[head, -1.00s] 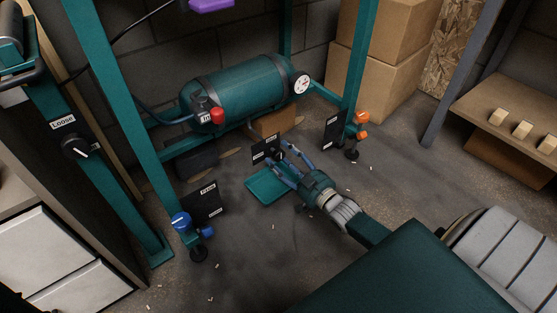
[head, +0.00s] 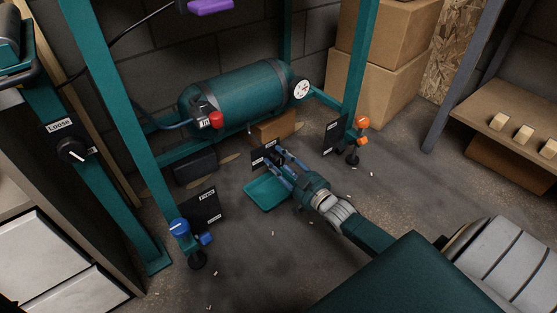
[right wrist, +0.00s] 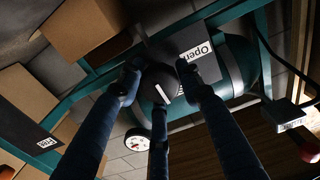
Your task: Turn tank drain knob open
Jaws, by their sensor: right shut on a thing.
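The tank (head: 235,98) is a teal cylinder lying on a teal frame. Below it is a small black plate (head: 260,156) near the floor. My right gripper (head: 277,160) reaches that plate from the lower right. In the right wrist view, its three fingers (right wrist: 160,88) are closed around the black drain knob (right wrist: 161,84), which has a white mark. The fingers cover part of the knob's edge. A white label reading "Open" (right wrist: 195,52) is beside it. The knob is mostly hidden by the fingers in the head view. My left gripper is not in view.
A teal tray (head: 262,194) lies on the floor just below the gripper. Cardboard boxes (head: 372,85) stand behind. The floor at front is mostly clear.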

